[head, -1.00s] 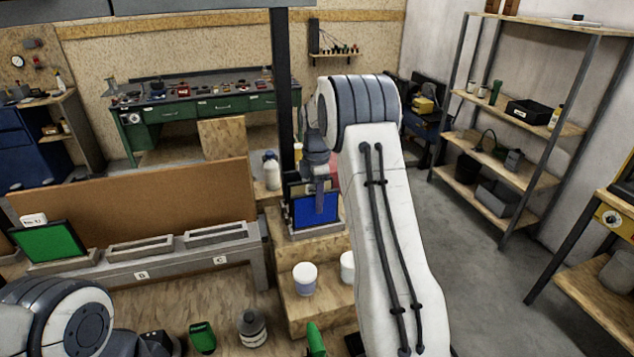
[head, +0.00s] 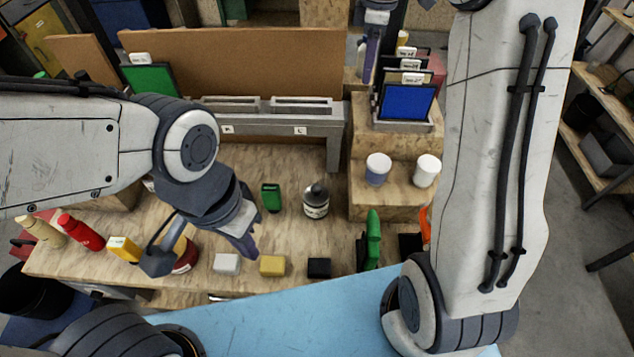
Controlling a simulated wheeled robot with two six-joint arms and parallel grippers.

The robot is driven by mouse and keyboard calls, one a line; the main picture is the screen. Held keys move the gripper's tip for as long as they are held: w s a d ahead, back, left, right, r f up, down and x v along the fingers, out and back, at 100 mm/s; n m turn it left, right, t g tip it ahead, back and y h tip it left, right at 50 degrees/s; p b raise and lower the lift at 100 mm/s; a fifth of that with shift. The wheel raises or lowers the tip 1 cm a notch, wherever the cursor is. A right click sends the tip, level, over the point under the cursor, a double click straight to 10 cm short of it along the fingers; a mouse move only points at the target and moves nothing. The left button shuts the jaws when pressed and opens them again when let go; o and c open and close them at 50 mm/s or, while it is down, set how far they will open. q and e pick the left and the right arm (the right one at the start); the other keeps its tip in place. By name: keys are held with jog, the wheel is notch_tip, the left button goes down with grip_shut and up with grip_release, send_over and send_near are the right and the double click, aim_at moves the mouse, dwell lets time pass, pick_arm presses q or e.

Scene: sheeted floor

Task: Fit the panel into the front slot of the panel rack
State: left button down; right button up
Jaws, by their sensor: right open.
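A blue panel (head: 407,103) with a dark frame and white top label stands upright at the front of the grey panel rack (head: 402,127), on the stepped wooden block. Its lower edge meets the rack; I cannot tell how deep it sits. Other dark panels with white tabs (head: 405,51) stand behind it. My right gripper (head: 371,68) is open and empty, its fingers pointing down above and left of the blue panel, apart from it. My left gripper (head: 246,245) hangs over the near bench with no panel in it; its finger gap is unclear.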

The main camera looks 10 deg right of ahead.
jog(key=s+a+m, duration=0.2)
jog(key=s+a, duration=0.8)
jog(key=a, duration=0.3)
jog(key=s+a+f+m, duration=0.2)
jog(key=s+f, duration=0.1)
jog(key=s, duration=0.7)
jog(key=s+a+f+m, duration=0.2)
jog(key=s+a+f, duration=0.1)
jog(key=s, duration=0.8)
jog(key=shift+a+f+y, duration=0.15)
jog(key=shift+f+y, duration=0.25)
